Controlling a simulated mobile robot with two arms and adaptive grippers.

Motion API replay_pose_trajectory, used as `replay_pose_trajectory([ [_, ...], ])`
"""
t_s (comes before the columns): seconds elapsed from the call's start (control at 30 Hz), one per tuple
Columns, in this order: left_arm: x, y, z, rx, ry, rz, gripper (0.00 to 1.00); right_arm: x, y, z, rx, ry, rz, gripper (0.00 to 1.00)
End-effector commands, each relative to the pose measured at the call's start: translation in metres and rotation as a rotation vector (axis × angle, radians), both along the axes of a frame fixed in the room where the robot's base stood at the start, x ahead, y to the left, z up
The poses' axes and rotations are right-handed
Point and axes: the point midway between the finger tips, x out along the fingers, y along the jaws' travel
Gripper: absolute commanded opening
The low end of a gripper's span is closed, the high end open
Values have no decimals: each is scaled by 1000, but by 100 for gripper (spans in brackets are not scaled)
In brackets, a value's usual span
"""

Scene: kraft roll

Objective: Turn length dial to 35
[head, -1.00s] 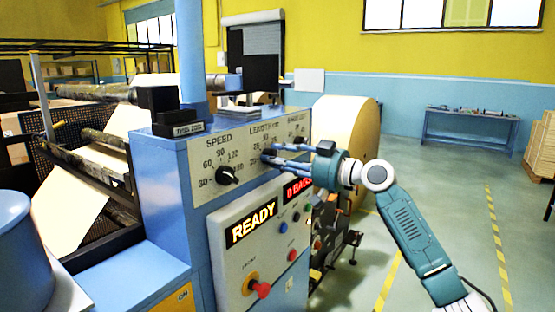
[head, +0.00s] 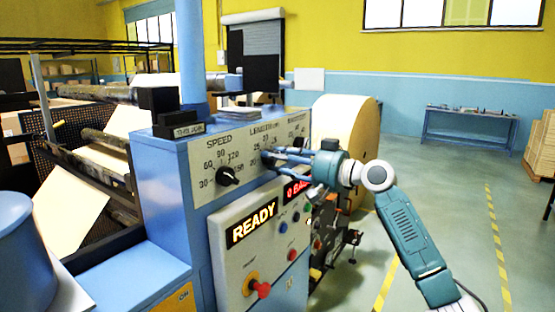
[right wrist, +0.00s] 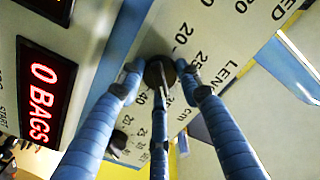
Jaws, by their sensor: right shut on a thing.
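The length dial (right wrist: 158,70) is a dark round knob under the LENGTH scale on the sloped panel. In the right wrist view, my right gripper (right wrist: 158,78) has its blue fingers closed around it, with numbers such as 20 and 30 beside them. The dial's pointer is hidden or too unclear to read. In the head view, my right gripper (head: 269,157) reaches in from the right and its fingertips cover the dial. My left gripper is not in view.
The speed dial (head: 228,175) is left of the length dial; another dark knob (right wrist: 118,140) shows in the right wrist view. Below are a READY display (head: 253,223), a bag counter (right wrist: 45,95) reading 0 BAGS, and a red knob (head: 262,290). A paper roll (head: 343,130) stands behind.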

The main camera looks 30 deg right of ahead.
Motion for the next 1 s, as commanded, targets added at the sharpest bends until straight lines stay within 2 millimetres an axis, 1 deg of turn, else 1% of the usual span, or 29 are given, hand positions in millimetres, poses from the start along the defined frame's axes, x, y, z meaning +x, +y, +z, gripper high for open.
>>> replay_pose_trajectory([
  [0.03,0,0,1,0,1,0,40,-1,-4,12,6,-25,-11,9],
  [0.17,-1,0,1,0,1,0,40,-1,-4,12,5,-25,-11,9],
  [0.2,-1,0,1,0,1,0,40,-1,-4,12,5,-24,-10,41],
  [0.27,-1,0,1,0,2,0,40,-1,-4,12,4,-23,-10,53],
  [0.57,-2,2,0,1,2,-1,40,0,-3,6,2,-14,-7,53],
  [0.67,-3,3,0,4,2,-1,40,-3,-4,5,2,-12,-7,53],
  [0.77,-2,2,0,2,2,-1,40,-12,-7,4,2,-10,-6,53],
  [0.87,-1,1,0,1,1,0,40,-27,-13,3,0,-9,-7,53],
  [1.0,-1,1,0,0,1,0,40,-54,-25,3,2,-10,-7,53],
])
